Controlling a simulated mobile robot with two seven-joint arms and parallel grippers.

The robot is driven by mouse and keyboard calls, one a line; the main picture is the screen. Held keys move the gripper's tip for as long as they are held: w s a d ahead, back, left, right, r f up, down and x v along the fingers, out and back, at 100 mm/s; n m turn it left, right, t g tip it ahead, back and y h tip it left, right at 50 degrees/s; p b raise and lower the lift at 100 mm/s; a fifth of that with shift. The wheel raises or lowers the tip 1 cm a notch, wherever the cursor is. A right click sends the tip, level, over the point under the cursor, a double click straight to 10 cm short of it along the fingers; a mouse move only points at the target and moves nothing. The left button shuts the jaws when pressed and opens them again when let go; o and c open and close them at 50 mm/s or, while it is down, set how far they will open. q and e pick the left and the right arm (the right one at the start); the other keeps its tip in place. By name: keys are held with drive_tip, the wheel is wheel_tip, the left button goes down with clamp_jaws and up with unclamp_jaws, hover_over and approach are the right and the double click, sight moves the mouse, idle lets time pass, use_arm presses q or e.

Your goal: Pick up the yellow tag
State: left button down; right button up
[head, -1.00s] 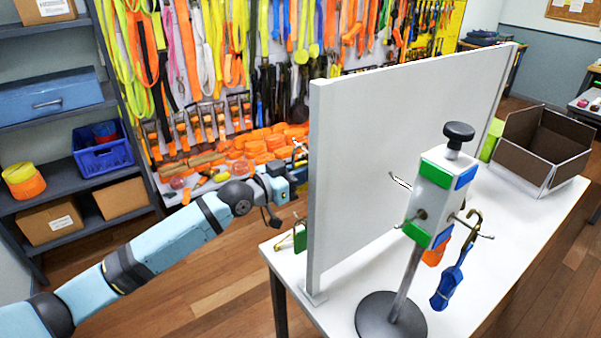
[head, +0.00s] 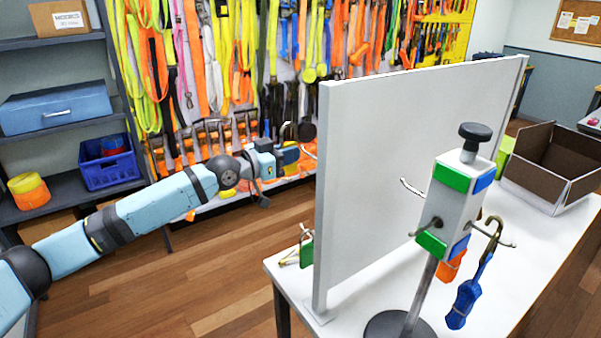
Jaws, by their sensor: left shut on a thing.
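My left gripper (head: 290,155) is in front of the strap wall, left of the white upright panel (head: 420,150). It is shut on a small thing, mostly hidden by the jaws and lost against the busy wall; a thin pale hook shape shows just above. A yellowish-green item (head: 505,152) shows partly behind the panel's right end. A green piece with a thin yellowish frame (head: 305,252) is at the table's left edge, partly hidden by the panel. My right gripper is not in view.
A stand (head: 461,205) with green and blue blocks and prongs is on the white table (head: 520,262); a hook with a blue strap bundle (head: 466,300) hangs from it. An open brown box (head: 553,165) is behind. Shelves (head: 70,186) are left. Floor before the wall is clear.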

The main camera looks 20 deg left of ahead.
use_arm(q)
drive_tip(key=w+a+b, duration=0.6)
drive_tip(key=a+b, duration=0.2)
drive_tip(key=b, duration=0.1)
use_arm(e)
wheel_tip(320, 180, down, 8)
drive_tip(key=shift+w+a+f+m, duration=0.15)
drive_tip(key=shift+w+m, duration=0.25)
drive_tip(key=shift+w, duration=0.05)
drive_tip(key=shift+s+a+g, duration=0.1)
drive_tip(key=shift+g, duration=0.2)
